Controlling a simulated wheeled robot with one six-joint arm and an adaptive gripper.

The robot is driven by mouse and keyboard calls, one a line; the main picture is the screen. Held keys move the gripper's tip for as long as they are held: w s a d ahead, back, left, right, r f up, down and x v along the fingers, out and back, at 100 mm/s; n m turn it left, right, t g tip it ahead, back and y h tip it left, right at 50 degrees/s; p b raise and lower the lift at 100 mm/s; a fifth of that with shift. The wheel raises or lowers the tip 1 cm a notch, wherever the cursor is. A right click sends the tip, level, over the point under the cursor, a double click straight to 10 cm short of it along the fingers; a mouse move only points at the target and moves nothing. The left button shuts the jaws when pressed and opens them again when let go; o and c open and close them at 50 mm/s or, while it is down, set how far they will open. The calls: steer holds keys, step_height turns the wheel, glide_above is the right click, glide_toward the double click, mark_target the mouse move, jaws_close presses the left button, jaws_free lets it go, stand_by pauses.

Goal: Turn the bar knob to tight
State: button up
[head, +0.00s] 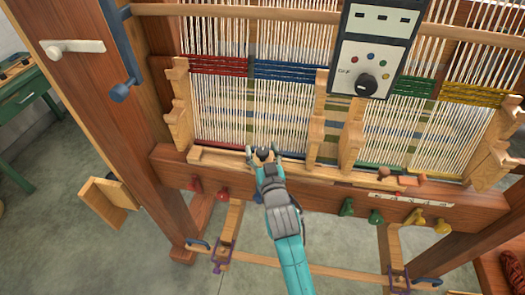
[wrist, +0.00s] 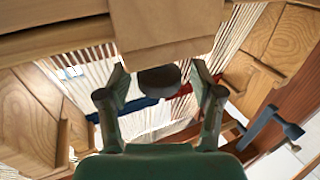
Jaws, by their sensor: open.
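My gripper (head: 263,153) is open, in front of the wooden ledge below the blue-banded warp. In the wrist view its two fingers (wrist: 160,88) stand apart on either side of a dark round knob-like piece (wrist: 159,79), which sits at the edge of a wooden block (wrist: 168,25). I cannot see whether the fingers touch it. No tight mark is readable, and I cannot tell for sure which part is the bar knob. A black round dial (head: 367,85) is on the control panel (head: 376,45). A white lever (head: 72,47) is on the left post.
The loom's front beam (head: 330,193) carries red, green and yellow pegs below and a pale marked strip (head: 396,199). A blue crank (head: 122,88) sticks out at the left post. Notched wooden uprights (head: 320,120) flank the warp.

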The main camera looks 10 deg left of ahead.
steer(key=c, duration=1.2)
steer(key=shift+o, duration=0.2)
steer(key=shift+m+t+h, duration=0.4)
steer(key=shift+m+h, duration=0.6)
steer(key=shift+h, duration=0.5)
steer(key=shift+a+m+h, duration=0.1)
steer(key=shift+m+h, duration=1)
steer(key=shift+h, duration=0.6)
steer(key=m+h, duration=0.2)
steer(key=h, duration=0.1)
steer(key=m+h, duration=0.2)
steer(key=h, duration=0.1)
steer(key=shift+g, duration=0.3)
steer(key=m+g+h, duration=0.1)
steer(key=m+h, duration=0.1)
steer(key=h, duration=0.1)
steer(key=m+g+h, duration=0.2)
steer(key=h, duration=0.1)
steer(key=shift+g, duration=0.3)
steer(key=shift+m+g+h, duration=1.9)
steer(key=shift+m+g, duration=0.2)
steer(key=shift+g, duration=0.5)
